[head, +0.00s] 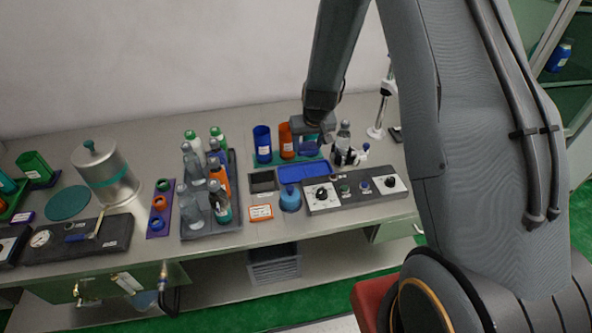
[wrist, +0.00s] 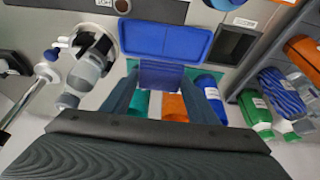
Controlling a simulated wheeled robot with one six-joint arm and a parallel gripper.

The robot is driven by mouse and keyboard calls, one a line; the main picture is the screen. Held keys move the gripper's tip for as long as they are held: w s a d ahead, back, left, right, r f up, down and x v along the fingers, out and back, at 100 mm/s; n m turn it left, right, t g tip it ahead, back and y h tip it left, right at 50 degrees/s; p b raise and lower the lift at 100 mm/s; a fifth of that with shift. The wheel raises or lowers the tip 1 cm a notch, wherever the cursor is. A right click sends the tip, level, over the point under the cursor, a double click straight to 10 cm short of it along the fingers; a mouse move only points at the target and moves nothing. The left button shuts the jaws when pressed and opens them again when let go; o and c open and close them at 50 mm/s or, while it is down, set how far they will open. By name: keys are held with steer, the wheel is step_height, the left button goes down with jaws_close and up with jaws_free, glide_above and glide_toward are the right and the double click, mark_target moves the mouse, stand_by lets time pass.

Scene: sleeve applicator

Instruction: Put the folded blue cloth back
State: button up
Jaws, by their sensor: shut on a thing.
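The folded blue cloth (wrist: 160,75) is a small dark blue square pinched between the fingertips of my gripper (wrist: 163,84) in the wrist view. In the head view my gripper (head: 310,146) is over the back of the bench, with a bit of dark blue at its tips, partly hidden by the wrist. A shallow bright blue tray (head: 303,174) lies just in front of the gripper. It looks empty in the wrist view (wrist: 165,38), and the cloth appears close to its edge. I cannot tell whether they touch.
Blue (head: 262,144) and orange (head: 286,140) cylinders stand in a teal holder beside the gripper. A clear bottle (head: 343,135) in a dark-and-white holder is close on the right. A grey control panel (head: 355,194) and blue flask (head: 290,198) are in front. A bottle crate (head: 207,230) stands left.

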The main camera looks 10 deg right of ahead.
mark_target(307, 149)
steer(key=shift+w+a+f+b, duration=0.1)
steer(key=shift+a+f+b, duration=0.1)
steer(key=shift+f+b, duration=1.65)
step_height(307, 149, down, 6)
steer(key=b, duration=0.9)
steer(key=shift+f, duration=0.25)
steer(key=shift+f+b, duration=0.1)
steer(key=shift+b, duration=0.3)
steer(key=o, duration=1)
